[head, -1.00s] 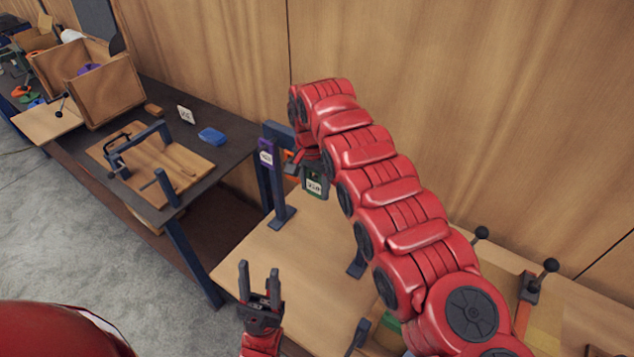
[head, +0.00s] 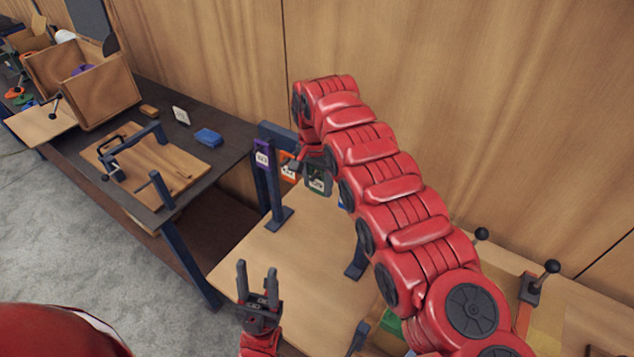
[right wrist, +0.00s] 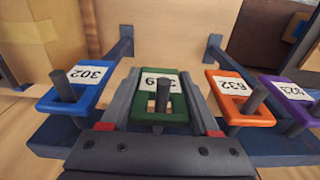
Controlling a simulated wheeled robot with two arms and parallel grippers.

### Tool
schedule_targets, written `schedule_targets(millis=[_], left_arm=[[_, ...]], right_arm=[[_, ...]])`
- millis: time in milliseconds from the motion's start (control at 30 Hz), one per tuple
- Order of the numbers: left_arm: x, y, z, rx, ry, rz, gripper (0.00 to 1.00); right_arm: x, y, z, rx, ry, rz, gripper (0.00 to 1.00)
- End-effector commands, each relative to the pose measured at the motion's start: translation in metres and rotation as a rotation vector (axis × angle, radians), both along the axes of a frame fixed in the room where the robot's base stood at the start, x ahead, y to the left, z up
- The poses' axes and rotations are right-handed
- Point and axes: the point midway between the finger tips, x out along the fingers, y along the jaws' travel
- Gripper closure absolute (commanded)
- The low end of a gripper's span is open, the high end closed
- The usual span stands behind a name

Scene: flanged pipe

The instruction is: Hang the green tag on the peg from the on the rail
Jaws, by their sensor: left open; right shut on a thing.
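The green tag (right wrist: 158,114), with a white number label, sits between the two fingers of my right gripper (right wrist: 165,105) in the right wrist view. A dark peg (right wrist: 163,94) of the rail (right wrist: 262,146) stands at the tag's opening and appears to pass through it. My left gripper (head: 258,288) is open and empty, low in front of the pale table.
On the rail, a blue tag (right wrist: 62,98) hangs at left, with orange (right wrist: 246,115) and purple (right wrist: 290,92) tags at right, all close to the green one. A dark bench (head: 230,150) with a wooden clamp board (head: 185,168) stands at left. The pale table (head: 300,260) is largely clear.

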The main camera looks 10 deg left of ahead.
Motion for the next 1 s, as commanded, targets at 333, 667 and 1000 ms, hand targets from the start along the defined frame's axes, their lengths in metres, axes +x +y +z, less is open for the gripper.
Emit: schedule_targets(millis=[333, 667, 1000], left_arm=[[0.0001, 0.0000, -0.0001, 0.000, 0.000, 0.000, 0.50], [0.0000, 0.0000, 0.0000, 0.000, 0.000, 0.000, 0.50], [0.0000, 0.0000, -0.0015, 0.000, 0.000, 0.000, 0.50]], right_arm=[[-0.0002, 0.0003, -0.0001, 0.000, 0.000, 0.001, 0.06], [-0.0002, 0.0004, -0.0001, 0.000, 0.000, 0.001, 0.03], [-0.0003, 0.0004, -0.0010, 0.000, 0.000, 0.001, 0.03]])
